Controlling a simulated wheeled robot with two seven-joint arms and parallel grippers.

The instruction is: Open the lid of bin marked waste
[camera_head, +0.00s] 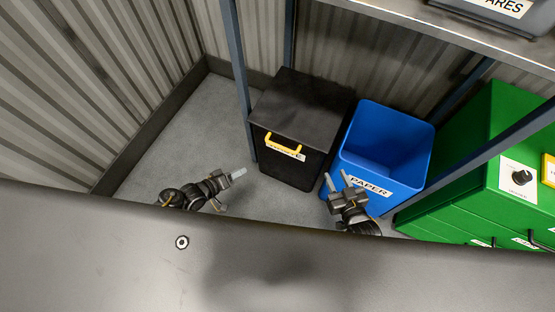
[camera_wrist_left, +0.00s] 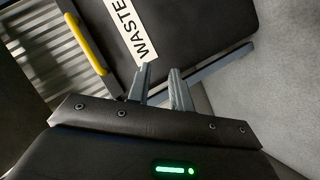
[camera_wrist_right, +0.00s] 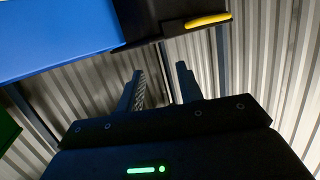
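The black waste bin (camera_head: 290,165) stands on the floor under a shelf, its dark flat lid (camera_head: 303,103) shut. A yellow handle (camera_head: 284,147) sits at the lid's front edge, above a white label. In the left wrist view the WASTE label (camera_wrist_left: 131,30) and the yellow handle (camera_wrist_left: 86,45) show beyond the fingers. My left gripper (camera_head: 230,189) is open and empty, in front of the bin and left of the handle, apart from it. My right gripper (camera_head: 337,179) is open and empty in front of the blue bin. The right wrist view also shows the yellow handle (camera_wrist_right: 207,20).
The open blue paper bin (camera_head: 385,150) stands right beside the waste bin. Green cabinets (camera_head: 490,170) stand further right. A shelf post (camera_head: 240,75) rises at the waste bin's left. A grey surface (camera_head: 270,265) fills the foreground. Floor (camera_head: 195,135) left of the bin is clear.

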